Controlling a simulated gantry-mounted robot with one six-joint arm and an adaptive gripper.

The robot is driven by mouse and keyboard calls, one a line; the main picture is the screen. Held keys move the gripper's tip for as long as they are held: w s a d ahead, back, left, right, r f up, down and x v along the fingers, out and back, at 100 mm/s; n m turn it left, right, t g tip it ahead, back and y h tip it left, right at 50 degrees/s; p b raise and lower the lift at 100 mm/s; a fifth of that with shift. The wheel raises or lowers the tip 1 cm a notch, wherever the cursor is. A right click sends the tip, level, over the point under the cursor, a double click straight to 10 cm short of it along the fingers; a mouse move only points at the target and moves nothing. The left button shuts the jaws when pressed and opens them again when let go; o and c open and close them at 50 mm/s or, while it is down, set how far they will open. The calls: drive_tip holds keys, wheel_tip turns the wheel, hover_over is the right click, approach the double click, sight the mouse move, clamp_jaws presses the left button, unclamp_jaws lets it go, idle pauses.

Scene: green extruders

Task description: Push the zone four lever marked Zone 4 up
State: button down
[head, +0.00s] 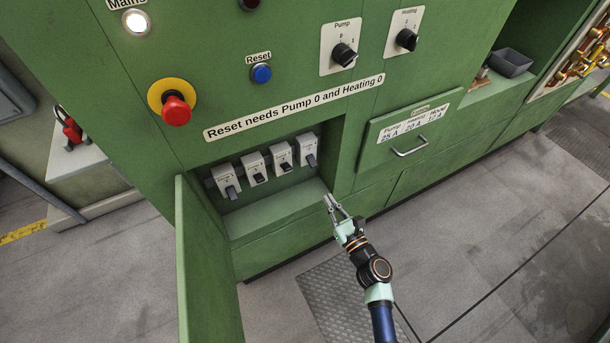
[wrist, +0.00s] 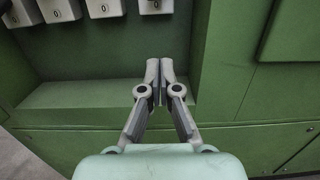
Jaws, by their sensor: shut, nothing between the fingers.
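Several white breaker switches sit in a row in an open recess of the green cabinet. The rightmost one (head: 306,149) is likely Zone 4, though its small label is too small to read. Its dark lever (head: 311,160) appears to point down. In the wrist view only the lower part of the rightmost switch (wrist: 155,5) shows at the top edge, with a "0" on it. My gripper (head: 331,203) is shut and empty, in front of the recess's lower right corner. Its fingertips (wrist: 165,65) are below and slightly right of the rightmost switch, apart from it.
The recess ledge (head: 275,212) lies below the switches. An open green door (head: 205,265) stands at the left, and the recess's right wall (head: 337,150) is close to my gripper. A drawer with a handle (head: 410,146) is to the right. Knobs and an emergency stop (head: 177,109) sit above.

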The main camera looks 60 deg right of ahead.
sight(312, 161)
drive_tip(key=shift+w, duration=0.1)
drive_tip(key=f+b+x, duration=0.1)
drive_tip(key=b+x, duration=0.2)
drive_tip(key=x, duration=0.6)
drive_tip(key=r, duration=0.1)
drive_tip(key=r+p, duration=0.1)
drive_tip(key=r, duration=0.1)
drive_tip(key=r+p, duration=0.1)
drive_tip(key=shift+s+a+r, duration=0.15)
drive_tip(key=shift+s+r, duration=0.15)
drive_tip(key=shift+r, duration=0.1)
